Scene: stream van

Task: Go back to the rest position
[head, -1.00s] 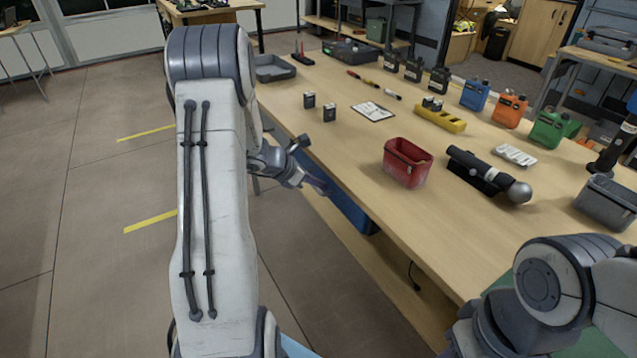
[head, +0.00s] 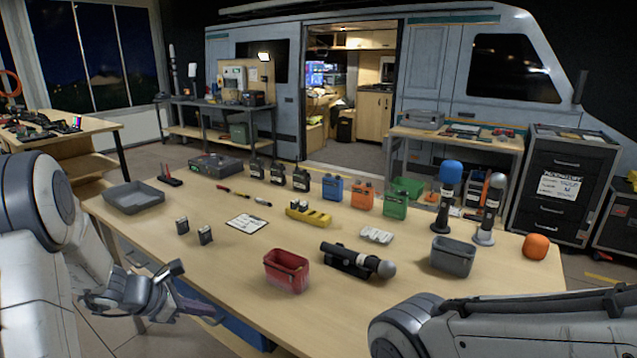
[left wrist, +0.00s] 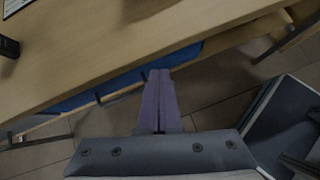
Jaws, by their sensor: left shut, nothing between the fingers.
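My left gripper (head: 207,314) is shut and empty. It hangs just off the near left edge of the wooden table (head: 140,233), beside the blue part under the tabletop. In the left wrist view its two purple fingers (left wrist: 158,98) lie together, with the table edge and the floor beyond them. My right arm enters at the lower right of the head view, over the table's near side. The right gripper is outside the picture.
A red bin (head: 287,271) is the nearest thing on the table to my left gripper. A parked van (head: 252,55) is behind.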

